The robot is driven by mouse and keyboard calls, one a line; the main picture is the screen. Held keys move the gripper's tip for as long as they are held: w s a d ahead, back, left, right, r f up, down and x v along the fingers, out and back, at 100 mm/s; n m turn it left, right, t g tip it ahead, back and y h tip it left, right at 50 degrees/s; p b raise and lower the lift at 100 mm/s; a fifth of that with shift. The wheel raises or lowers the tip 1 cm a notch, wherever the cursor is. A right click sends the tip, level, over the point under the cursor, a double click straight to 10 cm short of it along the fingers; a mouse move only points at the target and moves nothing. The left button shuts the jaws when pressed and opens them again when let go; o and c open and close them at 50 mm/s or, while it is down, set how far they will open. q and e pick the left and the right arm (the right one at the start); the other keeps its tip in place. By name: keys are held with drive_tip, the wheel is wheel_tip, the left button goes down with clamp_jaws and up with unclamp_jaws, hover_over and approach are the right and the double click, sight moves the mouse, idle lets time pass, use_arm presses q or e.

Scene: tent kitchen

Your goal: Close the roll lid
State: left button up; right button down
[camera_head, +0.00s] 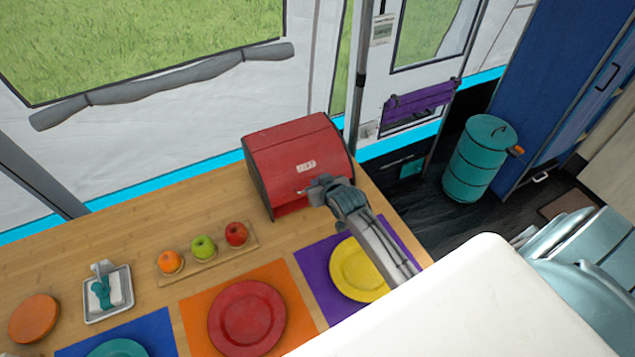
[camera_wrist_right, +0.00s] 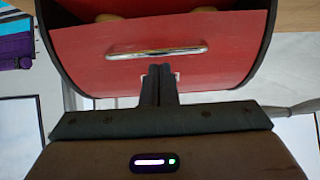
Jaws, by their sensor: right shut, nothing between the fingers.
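The red bread box (camera_head: 295,160) with its curved roll lid (camera_head: 290,142) stands at the back right of the wooden table. The lid covers most of the front. In the right wrist view, a gap beyond the lid's edge shows tan round things (camera_wrist_right: 205,9) inside. The lid's chrome handle (camera_wrist_right: 157,54) lies across the lid near that edge. My right gripper (camera_head: 318,190) is at the front of the box. Its fingers (camera_wrist_right: 158,70) are shut and empty, their tips close to the handle and over the lid's white label; contact is unclear. My left gripper is out of view.
A board with fruit (camera_head: 207,265) lies left of the box. Purple, orange and blue mats with a yellow plate (camera_head: 350,262), a red plate (camera_head: 247,318) and a teal plate line the near side. A teal canister (camera_head: 479,158) stands on the floor at right.

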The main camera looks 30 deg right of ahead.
drive_tip(key=shift+t, duration=0.6)
drive_tip(key=f+b, duration=0.1)
drive_tip(key=s+f+b, duration=0.2)
drive_tip(key=f, duration=0.1)
drive_tip(key=shift+b, duration=0.35)
drive_tip(key=shift+s+a+f, duration=0.1)
drive_tip(key=shift+s+f, duration=0.2)
drive_tip(key=shift+f, duration=0.3)
drive_tip(key=shift+s+f, duration=0.25)
drive_tip(key=shift+f, duration=0.35)
drive_tip(key=shift+s+f, duration=0.2)
drive_tip(key=shift+f, duration=0.1)
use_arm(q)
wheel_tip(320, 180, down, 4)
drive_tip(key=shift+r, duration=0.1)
use_arm(e)
drive_tip(key=shift+r, duration=0.1)
drive_tip(key=shift+w+r+p, duration=0.15)
drive_tip(key=shift+r+p, duration=0.4)
drive_tip(key=shift+r, duration=0.05)
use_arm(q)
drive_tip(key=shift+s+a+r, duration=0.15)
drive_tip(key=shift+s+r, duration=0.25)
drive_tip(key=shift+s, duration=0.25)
use_arm(e)
drive_tip(key=v, duration=1.1)
